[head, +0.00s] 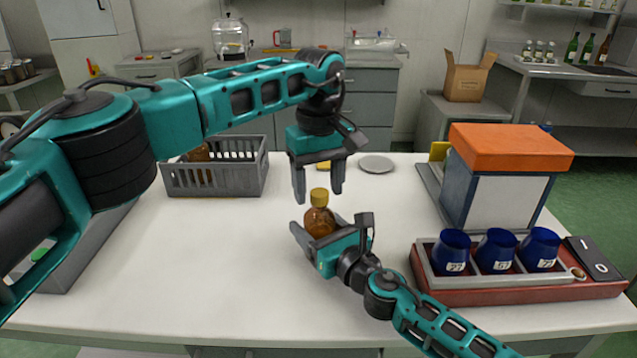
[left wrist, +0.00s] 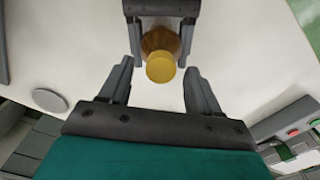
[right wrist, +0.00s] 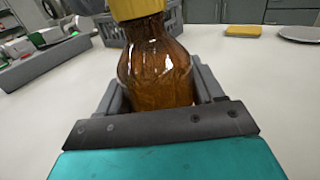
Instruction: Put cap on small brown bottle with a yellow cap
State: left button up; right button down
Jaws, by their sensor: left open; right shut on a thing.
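The small brown bottle (head: 319,222) stands upright on the white table in the head view, with the yellow cap (head: 319,197) on its top. The bottle (right wrist: 158,68) fills the middle of the right wrist view, and the cap (left wrist: 161,67) is seen from above in the left wrist view. My right gripper (head: 318,236) is shut on the bottle's body, one finger on each side. My left gripper (head: 319,196) is open, pointing down above the bottle. Its fingers are apart and do not visibly touch the cap. Whether the cap is seated tightly cannot be told.
A grey crate (head: 214,190) with a brown bottle inside stands at the back left. A grey plate (head: 377,164) and a yellow item (head: 323,165) lie behind. An orange-topped machine (head: 508,180) and a red tray (head: 520,294) with blue cups are at right.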

pick_arm(q)
notch_tip(320, 180, up, 12)
dwell(0.6)
pick_arm(e)
jog(key=shift+c, duration=0.4)
grip_release()
jog(key=shift+s+d, duration=0.25)
jog(key=shift+s, duration=0.1)
pick_arm(q)
jog(key=shift+r, duration=0.25)
pick_arm(e)
jog(key=v, duration=1.2)
pick_arm(q)
jog(key=shift+p, duration=0.3)
